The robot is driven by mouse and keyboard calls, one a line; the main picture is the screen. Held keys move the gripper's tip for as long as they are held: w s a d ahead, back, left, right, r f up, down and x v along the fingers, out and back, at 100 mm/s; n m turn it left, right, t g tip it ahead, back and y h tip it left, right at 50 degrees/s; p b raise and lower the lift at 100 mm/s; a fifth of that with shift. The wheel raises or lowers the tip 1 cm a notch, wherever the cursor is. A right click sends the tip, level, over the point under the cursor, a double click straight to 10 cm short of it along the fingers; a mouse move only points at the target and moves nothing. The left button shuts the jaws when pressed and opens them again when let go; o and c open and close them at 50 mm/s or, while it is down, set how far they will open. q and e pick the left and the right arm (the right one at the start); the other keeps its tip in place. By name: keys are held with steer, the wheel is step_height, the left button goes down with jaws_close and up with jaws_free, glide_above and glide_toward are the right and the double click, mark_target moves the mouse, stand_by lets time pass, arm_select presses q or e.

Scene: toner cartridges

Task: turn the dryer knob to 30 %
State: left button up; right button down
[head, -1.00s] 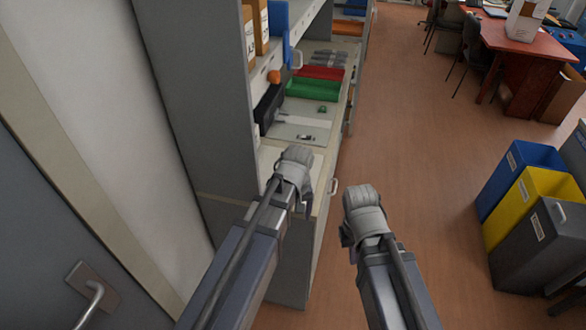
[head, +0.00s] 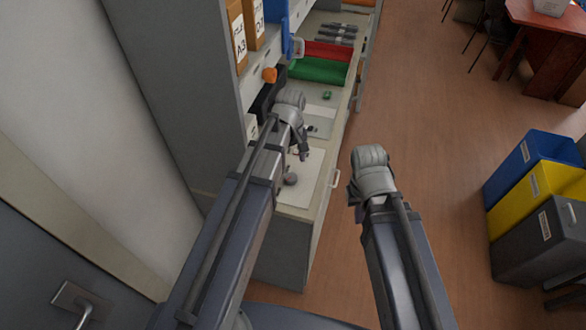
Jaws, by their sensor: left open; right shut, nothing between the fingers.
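I cannot make out a dryer or a marked knob for certain. A small orange thing (head: 269,75) sits at the back of the bench under the shelf. A small round grey and reddish thing (head: 290,179) lies on the bench top near its close end. My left gripper (head: 303,150) is over the bench, open, mostly hidden behind its own wrist. My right gripper (head: 352,196) is shut and empty over the floor, just right of the bench edge; its fingers are mostly hidden.
The bench (head: 312,208) has a green tray (head: 320,71), a red tray (head: 328,50) and dark tools behind them. Boxes (head: 237,35) stand on the shelf above. A door (head: 35,270) is at lower left. Blue, yellow and grey bins (head: 530,240) stand right. Floor between is clear.

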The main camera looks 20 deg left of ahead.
mark_target(291, 177)
arm_select(q)
steer(key=shift+s+f, duration=0.1)
steer(key=shift+s, duration=0.05)
steer(key=shift+f+b, duration=0.65)
steer(key=shift+b, duration=0.15)
step_height(291, 177, down, 6)
steer(key=b, duration=0.6)
steer(key=shift+f, duration=0.15)
steer(key=shift+c, duration=0.4)
jaws_close()
